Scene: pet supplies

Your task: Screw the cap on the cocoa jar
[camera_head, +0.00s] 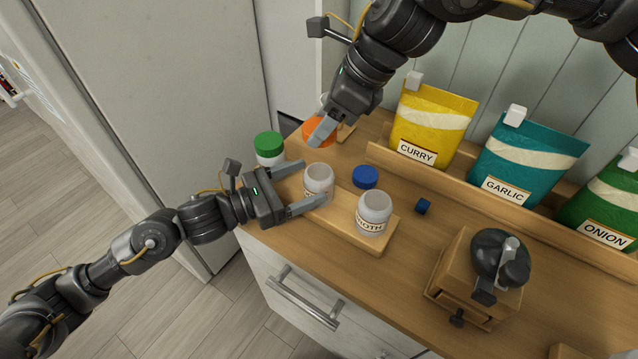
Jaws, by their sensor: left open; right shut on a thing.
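An open white jar (319,172), its label mostly hidden, stands at the left end of a low wooden board. My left gripper (314,184) is open, with its fingers on either side of this jar. A second open white jar (375,205), with a label ending in "OTH", stands at the board's right end. My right gripper (322,131) is shut on an orange cap (313,128) behind the first jar; its fingers hide part of the cap. A blue cap (365,177) lies on the counter behind the jars. I cannot read the word cocoa on any jar.
A jar with a green lid (269,145) stands left of the board (345,234). Curry (432,118), garlic (525,160) and onion (612,205) pouches stand along the back. A wooden grinder (470,275) and small blue object (423,206) are at the right.

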